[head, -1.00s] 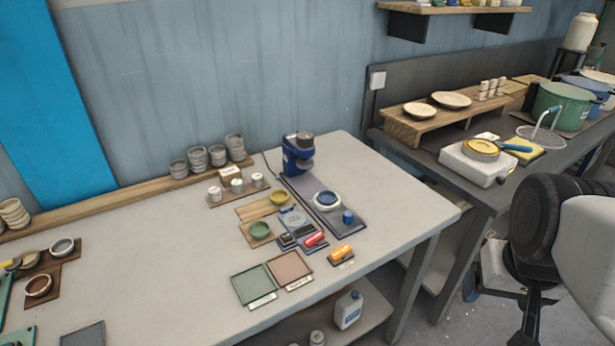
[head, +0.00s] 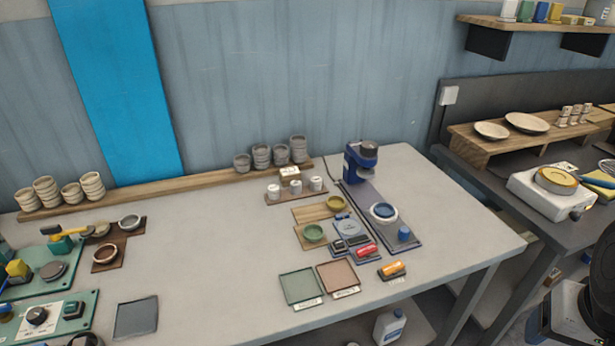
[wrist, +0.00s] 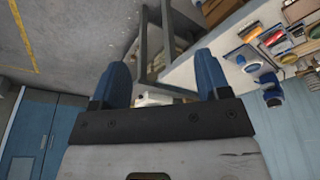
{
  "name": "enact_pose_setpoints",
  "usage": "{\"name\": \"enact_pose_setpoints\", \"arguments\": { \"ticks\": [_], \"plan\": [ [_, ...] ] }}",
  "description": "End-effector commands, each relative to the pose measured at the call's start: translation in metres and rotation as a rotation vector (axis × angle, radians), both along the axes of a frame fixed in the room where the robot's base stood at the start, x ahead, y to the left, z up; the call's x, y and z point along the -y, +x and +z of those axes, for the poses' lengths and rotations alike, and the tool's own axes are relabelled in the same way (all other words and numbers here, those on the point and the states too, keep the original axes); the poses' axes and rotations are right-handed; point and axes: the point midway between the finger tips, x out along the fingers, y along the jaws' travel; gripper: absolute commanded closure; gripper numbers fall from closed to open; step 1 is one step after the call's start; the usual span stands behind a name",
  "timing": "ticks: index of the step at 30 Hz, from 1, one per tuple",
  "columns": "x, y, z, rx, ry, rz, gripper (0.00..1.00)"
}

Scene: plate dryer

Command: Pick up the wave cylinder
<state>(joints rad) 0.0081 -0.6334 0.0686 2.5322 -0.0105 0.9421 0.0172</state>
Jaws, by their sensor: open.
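I cannot tell which item is the wave cylinder. Small roller-like pieces lie on the pale table: a red one (head: 366,250), an orange one (head: 392,269) and dark ones (head: 345,245) beside the red. The red (wrist: 275,38) and orange (wrist: 250,33) pieces also show small at the upper right of the wrist view. My gripper (wrist: 163,76) shows there with its two blue fingers wide apart and nothing between them. It is away from the tabletop, over the floor and table legs. In the head view my fingers are not visible.
A blue machine (head: 362,163) stands behind the rollers. Green (head: 301,287) and brown (head: 338,279) square trays lie in front. Small bowls, white jars (head: 295,187) and stacked cups (head: 262,155) stand behind. A darker side table (head: 500,175) is at the right.

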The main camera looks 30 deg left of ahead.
Motion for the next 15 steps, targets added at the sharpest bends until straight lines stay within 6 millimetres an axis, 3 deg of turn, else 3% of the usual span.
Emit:
{"name": "enact_pose_setpoints", "arguments": {
  "ticks": [8, 15],
  "plan": [
    [0.0, 0.001, 0.001, 0.0, 0.0, 0.002, 0.3],
    [-0.009, 0.02, 0.008, -0.009, -0.003, 0.043, 0.3]
  ]
}}
